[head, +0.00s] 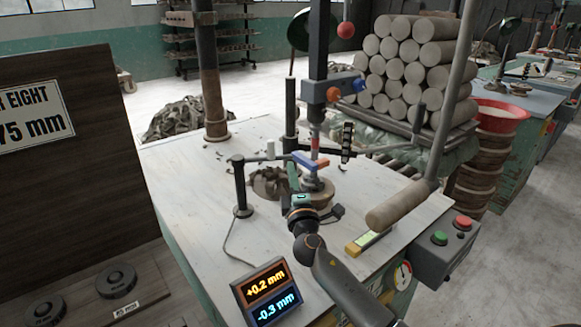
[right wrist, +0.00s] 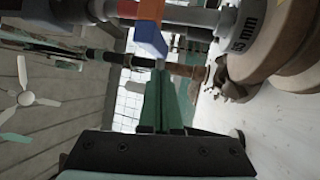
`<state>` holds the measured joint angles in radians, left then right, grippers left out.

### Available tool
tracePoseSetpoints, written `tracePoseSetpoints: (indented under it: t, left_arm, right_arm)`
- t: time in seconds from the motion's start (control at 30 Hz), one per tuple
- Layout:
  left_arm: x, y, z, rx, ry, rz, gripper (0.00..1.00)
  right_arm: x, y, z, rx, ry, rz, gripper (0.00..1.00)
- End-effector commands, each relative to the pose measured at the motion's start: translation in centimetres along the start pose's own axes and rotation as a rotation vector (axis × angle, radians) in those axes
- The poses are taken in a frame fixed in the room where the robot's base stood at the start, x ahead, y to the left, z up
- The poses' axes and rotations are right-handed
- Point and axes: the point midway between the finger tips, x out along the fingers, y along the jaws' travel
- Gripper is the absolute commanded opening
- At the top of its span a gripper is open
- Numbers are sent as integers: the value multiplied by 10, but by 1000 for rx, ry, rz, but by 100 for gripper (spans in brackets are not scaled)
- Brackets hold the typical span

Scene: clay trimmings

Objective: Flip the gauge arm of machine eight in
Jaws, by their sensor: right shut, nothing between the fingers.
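Machine eight's gauge stands on the worktable: a dark upright post (head: 240,188) with a grey gauge arm (head: 265,156) reaching right from its top. My right gripper (head: 292,168) has green fingers, shut and empty, just below and left of the blue piece. In the right wrist view the shut fingers (right wrist: 164,78) point at the blue block (right wrist: 150,39); contact cannot be told. My left gripper is not in view.
A readout (head: 266,291) shows +0.2 mm and -0.3 mm at the table's front. Stacked clay logs (head: 410,70) stand behind.

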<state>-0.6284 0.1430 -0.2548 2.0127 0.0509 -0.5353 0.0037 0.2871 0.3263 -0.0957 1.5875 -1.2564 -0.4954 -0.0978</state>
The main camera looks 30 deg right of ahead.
Motion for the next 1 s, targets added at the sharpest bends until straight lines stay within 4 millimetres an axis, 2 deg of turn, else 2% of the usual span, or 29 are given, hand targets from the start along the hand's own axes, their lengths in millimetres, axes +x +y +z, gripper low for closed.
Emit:
tracePoseSetpoints:
  t: [0.2, 0.6, 0.83, 1.0]
  left_arm:
    - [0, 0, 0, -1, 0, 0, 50]
    - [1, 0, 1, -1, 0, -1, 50]
    - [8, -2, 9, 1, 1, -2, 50]
    - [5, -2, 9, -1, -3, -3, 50]
  right_arm:
    - [18, 0, 0, 0, 0, 0, 0]
    - [20, -1, 0, 0, 2, 0, 0]
    - [35, -4, 2, 15, 61, 2, 0]
    - [38, 0, 4, 22, 66, 3, 0]
